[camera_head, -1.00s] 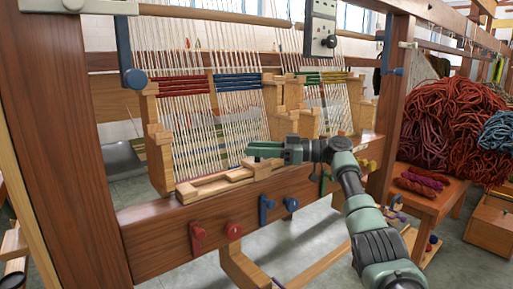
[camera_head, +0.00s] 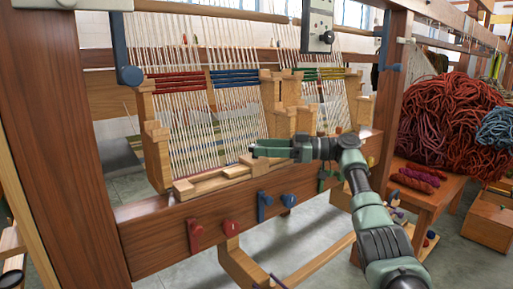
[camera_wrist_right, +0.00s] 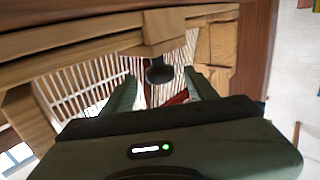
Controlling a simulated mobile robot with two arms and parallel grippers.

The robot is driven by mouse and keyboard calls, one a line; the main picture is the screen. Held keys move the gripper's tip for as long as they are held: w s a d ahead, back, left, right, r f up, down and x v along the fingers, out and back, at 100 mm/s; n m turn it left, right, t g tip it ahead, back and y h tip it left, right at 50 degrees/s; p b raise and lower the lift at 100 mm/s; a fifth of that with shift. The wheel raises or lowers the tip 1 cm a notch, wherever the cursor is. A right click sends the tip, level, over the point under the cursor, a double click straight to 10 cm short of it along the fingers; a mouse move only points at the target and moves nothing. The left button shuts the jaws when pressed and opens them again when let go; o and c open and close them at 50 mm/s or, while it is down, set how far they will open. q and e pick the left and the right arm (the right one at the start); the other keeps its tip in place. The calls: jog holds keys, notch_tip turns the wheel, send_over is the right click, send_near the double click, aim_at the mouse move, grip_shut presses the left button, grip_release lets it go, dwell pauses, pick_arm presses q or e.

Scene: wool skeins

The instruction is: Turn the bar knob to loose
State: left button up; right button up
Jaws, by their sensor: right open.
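A dark round knob (camera_wrist_right: 159,72) on a pale wooden block (camera_wrist_right: 165,28) shows in the right wrist view. I cannot read any loose or tight mark on it. My right gripper (camera_wrist_right: 155,95) is open, with one finger on each side of the knob in that view. The knob appears ahead of the fingers, and contact cannot be told. In the head view my right gripper (camera_head: 252,149) is over the loom's front beam (camera_head: 165,237), by the wooden pieces lying on it. I cannot make out this knob in the head view. My left gripper is not in view.
Red knobs (camera_head: 231,227) and blue knobs (camera_head: 289,200) sit on the beam's front. Stretched threads (camera_head: 225,130) and wooden blocks stand behind the gripper. A control box (camera_head: 318,25) hangs above. Red wool (camera_head: 452,115) is piled at the right.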

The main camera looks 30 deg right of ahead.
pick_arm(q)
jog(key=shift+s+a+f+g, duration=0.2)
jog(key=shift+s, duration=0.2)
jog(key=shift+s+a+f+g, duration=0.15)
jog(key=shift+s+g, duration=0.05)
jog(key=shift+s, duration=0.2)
pick_arm(e)
jog(key=v, duration=0.5)
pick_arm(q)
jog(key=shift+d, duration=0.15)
